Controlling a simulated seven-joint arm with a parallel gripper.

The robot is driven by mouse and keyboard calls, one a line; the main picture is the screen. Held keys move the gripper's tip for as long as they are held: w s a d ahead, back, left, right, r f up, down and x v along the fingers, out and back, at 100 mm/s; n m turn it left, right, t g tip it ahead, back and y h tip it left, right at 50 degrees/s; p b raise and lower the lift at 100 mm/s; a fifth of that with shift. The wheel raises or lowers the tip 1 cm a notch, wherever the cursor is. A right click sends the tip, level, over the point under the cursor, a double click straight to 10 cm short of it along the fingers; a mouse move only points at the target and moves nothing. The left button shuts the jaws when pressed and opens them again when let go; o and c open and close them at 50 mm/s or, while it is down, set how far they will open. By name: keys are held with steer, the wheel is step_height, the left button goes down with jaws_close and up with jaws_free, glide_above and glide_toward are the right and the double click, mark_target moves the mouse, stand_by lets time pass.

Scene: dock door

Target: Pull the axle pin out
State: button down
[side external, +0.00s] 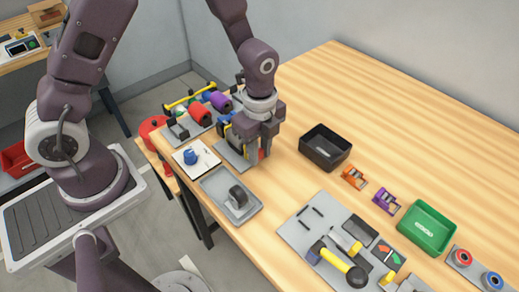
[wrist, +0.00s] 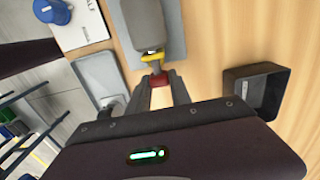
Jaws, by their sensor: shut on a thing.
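My gripper (side external: 258,154) reaches down over a grey base plate (side external: 229,154) near the left edge of the table. In the wrist view, my gripper (wrist: 159,86) is shut on a red end piece (wrist: 159,80), which looks like the head of the axle pin. A yellow part (wrist: 153,57) sits just beyond the red piece, against a grey block (wrist: 145,25) on the plate. The pin's shaft is not visible, so I cannot tell how deep it sits. My wrist and fingers hide most of the fixture in the side view.
A grey tray (side external: 217,187) with a dark wheel (side external: 238,196) lies nearby. A white card (side external: 207,161) carries a blue knob (side external: 190,157). A black bin (side external: 326,155) stands to the right. A rack of coloured rolls (side external: 200,114) is behind.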

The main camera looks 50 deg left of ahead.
stand_by(0.4)
steer(key=d, duration=0.9)
steer(key=shift+d, duration=0.1)
steer(key=c, duration=1.4)
jaws_free()
steer(key=shift+c, duration=0.2)
steer(key=shift+o, duration=1.4)
step_height(320, 180, up, 7)
steer(key=shift+r, duration=0.1)
